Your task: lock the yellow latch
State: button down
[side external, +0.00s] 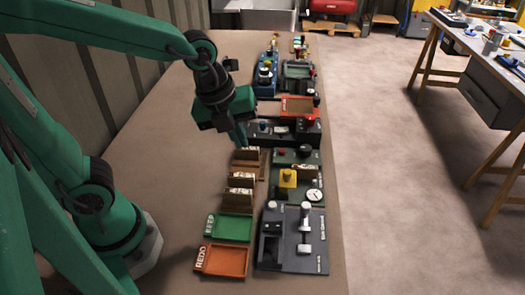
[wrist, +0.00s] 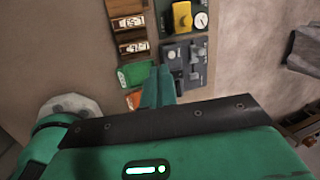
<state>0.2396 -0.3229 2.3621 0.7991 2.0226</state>
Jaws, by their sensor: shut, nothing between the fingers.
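The yellow latch (side external: 288,178) is a small yellow block on a dark green panel (side external: 310,194) that also carries a round white dial. It also shows in the wrist view (wrist: 182,15), near the top edge. I cannot tell the latch's exact setting from here. My gripper (side external: 243,147) is shut and empty. In the side view it is above the table, up and left of the latch, apart from it. In the wrist view the closed green fingers (wrist: 160,71) point up the picture, below the latch, and no panel part is between them.
A grey panel (side external: 310,262) with levers stands nearer the camera. Green (side external: 230,238) and orange trays (side external: 221,273) lie to its left, below wooden card holders (side external: 240,198). A dark panel with a red button (side external: 311,120) and further devices stand behind. The table's left side is bare.

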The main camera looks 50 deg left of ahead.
jog(key=d+f+m, duration=0.1)
jog(key=m, duration=0.2)
jog(key=w+d+f+m, duration=0.1)
jog(key=m, duration=0.2)
jog(key=d+f+m, duration=0.1)
jog(key=m, duration=0.3)
jog(key=shift+w+d+g, duration=0.25)
jog(key=shift+w+g, duration=0.05)
jog(key=shift+g, duration=0.1)
jog(key=shift+f, duration=0.1)
send_near(281, 185)
jog(key=shift+s+f, duration=1.55)
jog(key=shift+f, duration=0.75)
jog(key=shift+w+d+f, duration=0.1)
jog(key=shift+w, duration=0.5)
jog(key=shift+w+d+f, duration=0.1)
jog(key=shift+w+f, duration=0.05)
jog(key=shift+w, duration=1.35)
